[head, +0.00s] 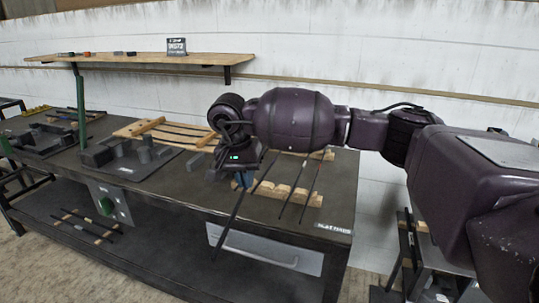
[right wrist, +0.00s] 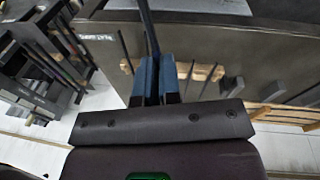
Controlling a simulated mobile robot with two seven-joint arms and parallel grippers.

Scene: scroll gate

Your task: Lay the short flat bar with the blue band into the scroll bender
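My right gripper (head: 243,182) is over the right part of the bench, with its blue fingers showing in the right wrist view (right wrist: 157,72). It is shut on a long dark flat bar (head: 229,226), which slants down past the bench's front edge. The bar also shows in the right wrist view (right wrist: 149,28), standing out from between the fingers. I cannot make out a blue band on it. Two dark fixtures stand on the bench, a nearer one (head: 125,155) and one at far left (head: 40,139); I cannot tell which is the scroll bender. My left gripper is not in view.
A notched wooden rack (head: 287,194) at the bench's right end holds dark bars. A slatted wooden frame (head: 165,133) lies behind the nearer fixture. A wooden shelf (head: 150,58) on a green post hangs above.

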